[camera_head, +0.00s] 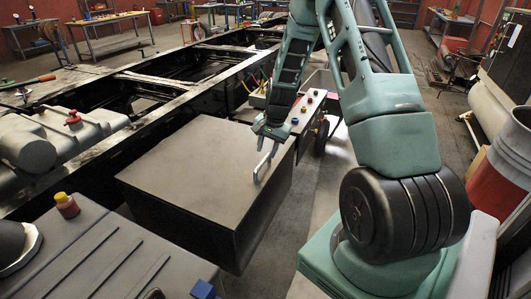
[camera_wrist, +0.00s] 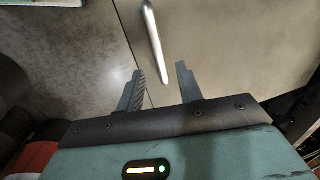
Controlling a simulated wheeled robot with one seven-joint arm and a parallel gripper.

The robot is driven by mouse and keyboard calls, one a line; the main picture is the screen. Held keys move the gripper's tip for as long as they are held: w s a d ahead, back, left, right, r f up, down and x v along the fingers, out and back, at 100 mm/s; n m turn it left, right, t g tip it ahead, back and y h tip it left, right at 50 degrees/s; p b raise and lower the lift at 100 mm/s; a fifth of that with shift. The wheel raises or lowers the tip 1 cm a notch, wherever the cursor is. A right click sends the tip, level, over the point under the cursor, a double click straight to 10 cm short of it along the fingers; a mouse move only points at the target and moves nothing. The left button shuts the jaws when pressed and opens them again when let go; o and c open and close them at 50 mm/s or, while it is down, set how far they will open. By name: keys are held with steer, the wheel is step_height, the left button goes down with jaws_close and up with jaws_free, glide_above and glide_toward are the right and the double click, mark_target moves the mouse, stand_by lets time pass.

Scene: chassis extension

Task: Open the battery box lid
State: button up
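The battery box is a large dark box with a flat lid (camera_head: 190,165), left of my arm in the head view. A pale metal bar handle (camera_head: 262,167) stands on the lid near its right edge. It also shows as a silver bar handle (camera_wrist: 153,42) in the wrist view. My gripper (camera_head: 270,135) is at the lid's right edge, near the handle. In the wrist view my gripper (camera_wrist: 160,80) is open, its two fingers apart, with the handle's lower end lying between them. I cannot tell whether either finger touches the handle. The lid looks shut.
A black chassis frame (camera_head: 75,125) runs behind and left of the box. A grey tank with a red cap (camera_head: 73,119) is at the left.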

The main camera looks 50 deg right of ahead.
mark_target(264, 158)
steer(key=shift+w+a+f, duration=0.1)
steer(key=shift+w+f, duration=0.1)
steer(key=shift+f, duration=0.6)
steer(key=shift+w+a+f, duration=0.1)
steer(key=shift+w+f, duration=0.05)
steer(key=shift+f, duration=0.65)
